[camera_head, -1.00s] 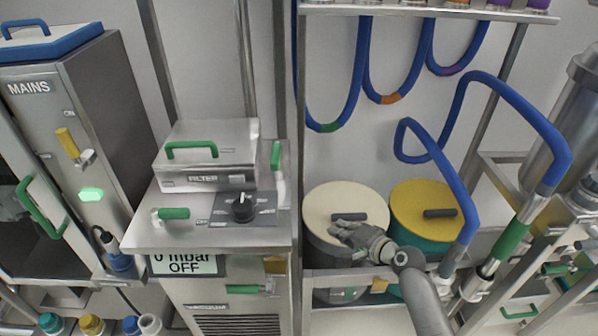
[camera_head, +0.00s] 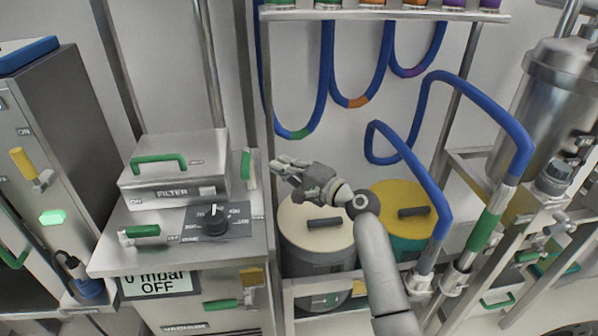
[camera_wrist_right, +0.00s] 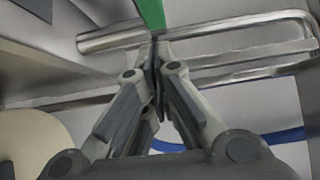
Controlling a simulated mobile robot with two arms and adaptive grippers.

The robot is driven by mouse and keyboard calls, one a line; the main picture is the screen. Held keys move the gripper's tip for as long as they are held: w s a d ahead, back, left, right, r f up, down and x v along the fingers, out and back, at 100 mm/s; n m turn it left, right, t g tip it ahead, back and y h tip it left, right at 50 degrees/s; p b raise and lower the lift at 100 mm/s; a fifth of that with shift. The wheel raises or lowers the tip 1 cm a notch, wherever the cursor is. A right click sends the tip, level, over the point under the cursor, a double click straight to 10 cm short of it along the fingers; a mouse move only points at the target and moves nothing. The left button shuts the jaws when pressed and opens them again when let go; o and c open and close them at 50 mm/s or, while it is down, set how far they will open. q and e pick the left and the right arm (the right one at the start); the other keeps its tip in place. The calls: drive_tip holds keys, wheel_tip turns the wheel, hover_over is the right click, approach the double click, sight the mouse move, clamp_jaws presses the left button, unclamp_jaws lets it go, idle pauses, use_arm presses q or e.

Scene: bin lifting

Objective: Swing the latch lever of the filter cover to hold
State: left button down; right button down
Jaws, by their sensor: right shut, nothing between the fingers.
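The filter cover (camera_head: 174,190) is a metal box lid marked FILTER with a green handle on top. It lies flat and closed on the steel cabinet. A green upright lever (camera_head: 247,168) stands at the cover's right side, and I take it for the latch lever; its small label is too blurred to read. My right gripper (camera_head: 278,166) is shut and empty, just right of this lever, with a small gap in the head view. In the right wrist view, the shut fingertips (camera_wrist_right: 155,42) are close below a green bar (camera_wrist_right: 150,12). Contact cannot be told. My left gripper is out of view.
A black knob (camera_head: 215,220) and another green lever (camera_head: 140,231) sit on the cabinet top in front of the cover. A steel rack post (camera_head: 268,110) rises close to my right fingers. Cream-lidded (camera_head: 316,232) and yellow-lidded (camera_head: 400,205) drums stand below my right arm.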

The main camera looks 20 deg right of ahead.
sight(251, 159)
drive_tip(key=shift+w+a+p, duration=0.15)
drive_tip(key=shift+w+a, duration=0.1)
drive_tip(key=shift+a, duration=0.4)
drive_tip(key=shift+w+a+p, duration=0.2)
drive_tip(key=shift+a, duration=0.4)
drive_tip(key=shift+w+a+p, duration=0.15)
drive_tip(key=shift+w+a, duration=0.1)
drive_tip(key=shift+a, duration=0.4)
drive_tip(key=shift+s+a+m+h+p, duration=0.15)
drive_tip(key=shift+a+m+h+p, duration=0.15)
drive_tip(key=shift+m+h+p, duration=0.15)
